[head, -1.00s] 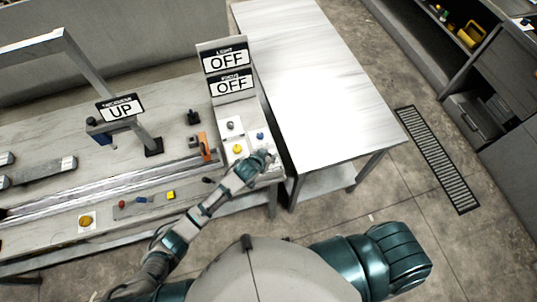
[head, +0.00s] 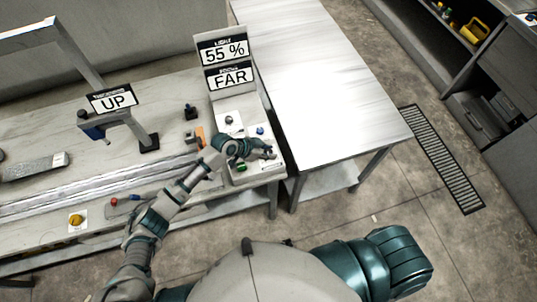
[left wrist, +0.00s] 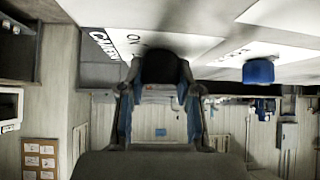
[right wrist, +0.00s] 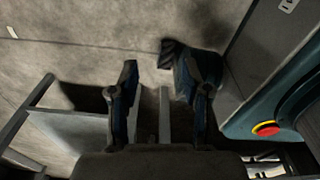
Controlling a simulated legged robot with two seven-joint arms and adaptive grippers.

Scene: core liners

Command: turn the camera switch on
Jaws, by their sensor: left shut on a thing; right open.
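My left gripper (head: 270,152) is over the control panel (head: 262,172) at the right end of the workbench. In the left wrist view the left gripper (left wrist: 162,95) is shut on a dark knob (left wrist: 165,66), which stands on a white plate with upside-down lettering "CAMERA" and "ON" (left wrist: 130,42). The fingers and hand hide this knob in the head view. Above the panel, a sign reads "55 %" (head: 224,52) and the lower sign reads "FAR" (head: 230,78). My right gripper (right wrist: 160,105) is open and empty above the floor.
A blue knob (head: 260,131) and a grey knob (head: 229,120) stand near the left hand; the blue knob also shows in the left wrist view (left wrist: 258,71). A green piece (head: 241,167) is below the hand. A bare metal table (head: 320,90) stands to the right.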

